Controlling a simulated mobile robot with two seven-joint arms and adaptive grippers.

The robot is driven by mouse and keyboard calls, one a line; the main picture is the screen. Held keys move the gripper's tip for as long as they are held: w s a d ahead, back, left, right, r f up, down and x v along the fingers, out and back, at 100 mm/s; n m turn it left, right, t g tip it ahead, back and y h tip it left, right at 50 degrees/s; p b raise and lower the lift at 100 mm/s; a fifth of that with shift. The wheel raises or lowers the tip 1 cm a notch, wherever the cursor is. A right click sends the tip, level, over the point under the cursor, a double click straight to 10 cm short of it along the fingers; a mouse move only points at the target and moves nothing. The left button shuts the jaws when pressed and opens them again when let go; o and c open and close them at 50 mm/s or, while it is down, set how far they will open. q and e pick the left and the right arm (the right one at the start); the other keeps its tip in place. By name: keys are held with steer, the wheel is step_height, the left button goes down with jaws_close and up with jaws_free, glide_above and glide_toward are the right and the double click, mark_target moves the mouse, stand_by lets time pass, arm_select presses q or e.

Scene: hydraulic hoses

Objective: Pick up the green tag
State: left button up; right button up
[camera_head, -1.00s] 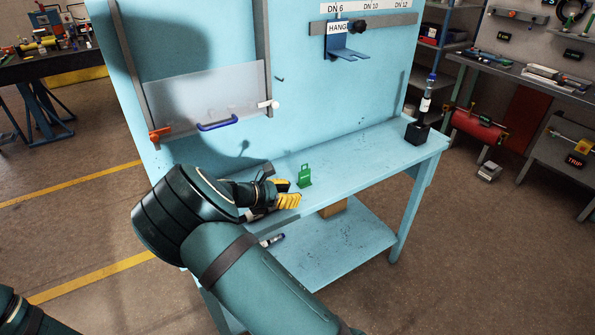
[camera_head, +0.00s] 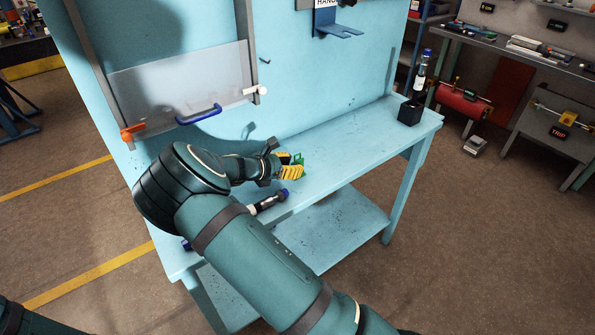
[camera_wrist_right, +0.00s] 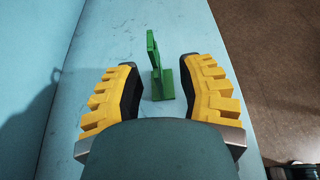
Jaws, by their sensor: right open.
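The green tag (camera_wrist_right: 158,68) stands upright on the light blue bench, seen nearly edge-on between the open yellow fingers in the right wrist view. In the head view the green tag (camera_head: 297,158) is mostly hidden by my right gripper (camera_head: 291,166), and only bits of green show. My right gripper, also in the right wrist view (camera_wrist_right: 158,95), is open, with a gap on both sides of the tag. At the lower left of the head view part of my left arm shows, but its gripper is out of frame.
The light blue bench (camera_head: 345,150) has free room to the right. A black holder with a bottle (camera_head: 409,113) stands at its right end. A dark marker-like tube (camera_head: 268,202) lies by the front edge. A clear panel with a blue handle (camera_head: 198,116) is on the back wall.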

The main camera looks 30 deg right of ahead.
mark_target(303, 164)
steer(key=x, duration=0.2)
steer(key=b+x, duration=0.1)
steer(key=x, duration=0.2)
steer(key=shift+w+d+f, duration=0.15)
steer(key=shift+w+f, duration=0.1)
steer(key=shift+f, duration=0.2)
jaws_close()
